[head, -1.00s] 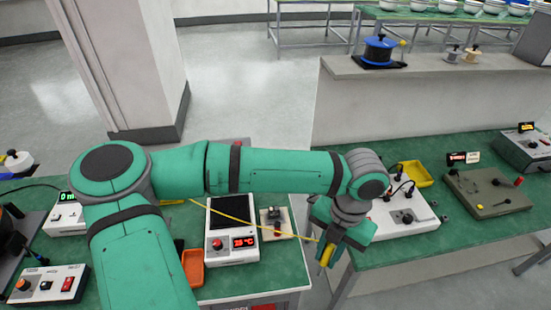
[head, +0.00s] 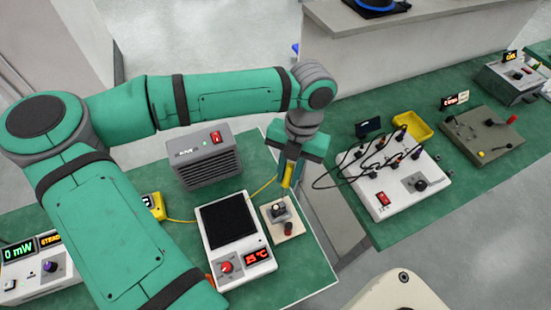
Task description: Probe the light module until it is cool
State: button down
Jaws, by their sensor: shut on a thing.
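My gripper (head: 290,171) is shut on a yellow probe (head: 287,181) that points down. A thin yellow cable (head: 240,207) runs left from the probe towards a yellow meter (head: 154,206), partly hidden by my arm. Just below the probe is a small beige board (head: 291,232) carrying a dark and metal part, which looks like the light module (head: 279,213). The probe tip appears close to its back edge; I cannot tell whether they touch.
A white hot plate (head: 236,270) with a black top and a red display, seemingly 25 °C, stands left of the board. A grey fan box (head: 204,160) is behind it. A gap separates this bench from the right bench, which bears a wired white box (head: 372,199) and a yellow tray (head: 413,126).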

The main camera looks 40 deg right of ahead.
aim_at(287, 185)
jog(key=shift+w, duration=0.4)
jog(key=shift+s, duration=0.3)
jog(key=shift+s+f, duration=0.1)
jog(key=shift+f, duration=2.45)
jog(key=shift+w, duration=0.2)
jog(key=shift+s+d, duration=0.1)
jog(key=shift+f, duration=0.35)
